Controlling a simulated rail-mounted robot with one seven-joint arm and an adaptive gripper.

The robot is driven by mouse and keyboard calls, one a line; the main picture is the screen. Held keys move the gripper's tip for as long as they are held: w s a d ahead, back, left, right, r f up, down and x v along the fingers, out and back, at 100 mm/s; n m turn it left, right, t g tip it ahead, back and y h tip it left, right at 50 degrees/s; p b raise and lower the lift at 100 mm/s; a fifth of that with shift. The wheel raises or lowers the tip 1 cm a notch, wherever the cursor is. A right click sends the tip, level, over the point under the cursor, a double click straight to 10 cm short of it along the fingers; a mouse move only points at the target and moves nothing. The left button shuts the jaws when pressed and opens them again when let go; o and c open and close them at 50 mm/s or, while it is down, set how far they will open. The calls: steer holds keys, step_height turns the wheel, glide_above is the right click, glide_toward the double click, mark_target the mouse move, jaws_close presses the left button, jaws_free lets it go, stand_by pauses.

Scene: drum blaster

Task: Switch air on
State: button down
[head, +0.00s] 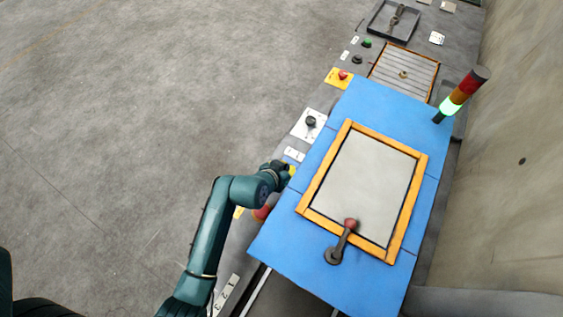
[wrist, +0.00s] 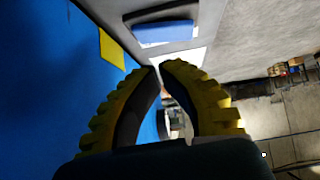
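The blue blaster cabinet (head: 385,110) has a narrow grey control strip along its left side in the head view. On that strip, a black rotary knob (head: 310,122) sits on a white plate. I cannot read which control is the air switch. My gripper (head: 287,170) is over the strip, just below the knob plate and a small label (head: 294,154). In the wrist view my gripper (wrist: 160,67) has its two yellow-ribbed fingers curved together, tips almost touching, with nothing visibly held. Ahead of the tips is a blue rectangle (wrist: 165,32) on a grey surface, with a dark curved shape above it.
A red button on a yellow plate (head: 340,77) and green and black buttons sit farther up the strip. A lever with a red knob (head: 342,240) lies by the framed window. A signal tower (head: 461,95) stands at right, lit green. The floor at left (head: 130,120) is clear.

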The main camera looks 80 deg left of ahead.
steer(key=v, duration=0.5)
steer(key=shift+r, duration=0.1)
stand_by(0.4)
